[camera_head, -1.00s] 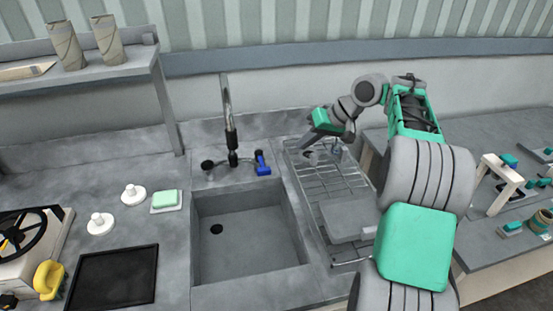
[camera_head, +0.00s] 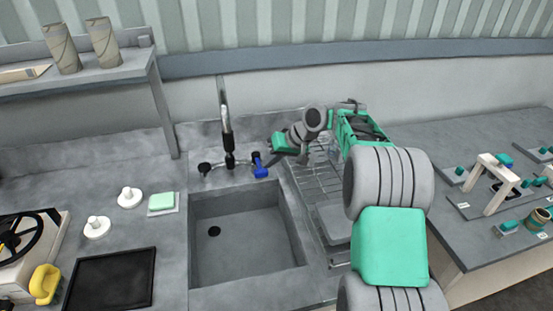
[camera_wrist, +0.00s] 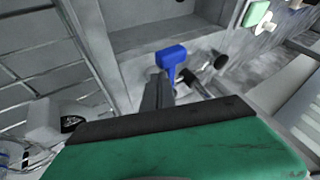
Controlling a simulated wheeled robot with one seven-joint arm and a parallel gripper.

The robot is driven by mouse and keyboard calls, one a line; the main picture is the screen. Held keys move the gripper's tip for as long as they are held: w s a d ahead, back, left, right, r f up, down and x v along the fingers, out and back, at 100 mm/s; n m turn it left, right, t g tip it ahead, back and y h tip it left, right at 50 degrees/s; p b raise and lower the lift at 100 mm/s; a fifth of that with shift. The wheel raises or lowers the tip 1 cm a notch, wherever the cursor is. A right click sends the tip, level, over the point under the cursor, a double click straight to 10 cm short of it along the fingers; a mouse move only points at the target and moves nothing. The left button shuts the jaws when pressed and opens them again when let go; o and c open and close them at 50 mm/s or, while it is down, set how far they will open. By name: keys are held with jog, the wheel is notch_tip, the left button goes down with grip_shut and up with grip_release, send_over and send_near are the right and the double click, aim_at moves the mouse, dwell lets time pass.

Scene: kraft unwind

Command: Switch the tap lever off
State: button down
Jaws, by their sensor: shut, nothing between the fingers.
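The tap (camera_head: 228,135) stands behind the sink with a dark spout and a dark base. Its blue lever (camera_head: 260,167) is at the right end of the base. The blue lever also shows in the wrist view (camera_wrist: 171,57), just beyond my fingers. My gripper (camera_head: 268,160) is shut and empty, with its tip right beside the blue lever. In the wrist view my gripper (camera_wrist: 160,92) points at the lever's stem. I cannot tell whether they touch. A dark knob (camera_head: 205,168) sits at the left end of the tap base.
The sink basin (camera_head: 245,240) is empty, with a dark drain. A wire drying rack (camera_head: 318,195) lies right of the sink under my arm. A green sponge (camera_head: 162,201) and two white knobbed pieces (camera_head: 130,197) are on the counter to the left.

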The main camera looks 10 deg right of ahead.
jog(key=shift+s+a+m+t+b, duration=0.15)
jog(key=shift+a+m+b, duration=0.15)
jog(key=shift+a, duration=0.2)
jog(key=shift+s+a+m+t+b, duration=0.15)
jog(key=shift+a+m+b, duration=0.15)
jog(key=shift+a, duration=0.2)
jog(key=shift+a, duration=0.1)
